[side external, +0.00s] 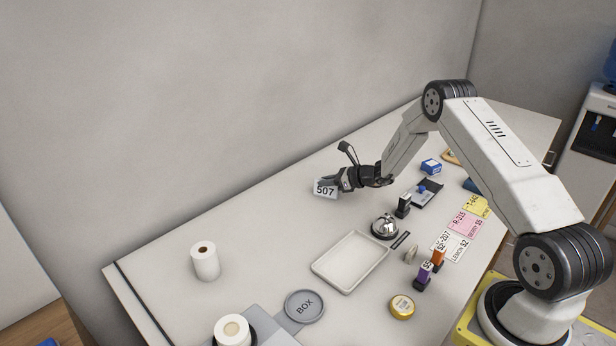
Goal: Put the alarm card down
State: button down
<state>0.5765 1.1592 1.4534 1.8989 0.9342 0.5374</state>
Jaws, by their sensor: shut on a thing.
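A small white card (325,191) printed with "507" is in my gripper (336,184), toward the back of the counter. It is the only card I see held; whether it is the alarm card I cannot tell from its print. My gripper is shut on the card, and its fingertips are partly hidden behind it. The card appears to be held above the counter (270,240), but the gap below it is hard to judge.
An empty white tray (350,262), a bell (384,227), stamps (424,275) and a yellow tin (402,306) stand in front. Colored label cards (463,225) lie at the right. A paper roll (205,261) stands at the left. The counter left of the card is clear.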

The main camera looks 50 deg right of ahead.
jog(key=shift+f, duration=0.1)
jog(key=c, duration=0.7)
grip_release()
jog(key=shift+o, duration=0.2)
jog(key=shift+s+d+r, duration=0.25)
jog(key=shift+s+r, duration=0.1)
jog(key=shift+s, duration=0.15)
jog(key=v, duration=1)
jog(key=shift+s+d+r, duration=0.1)
jog(key=shift+s+d, duration=0.05)
jog(key=shift+s, duration=0.25)
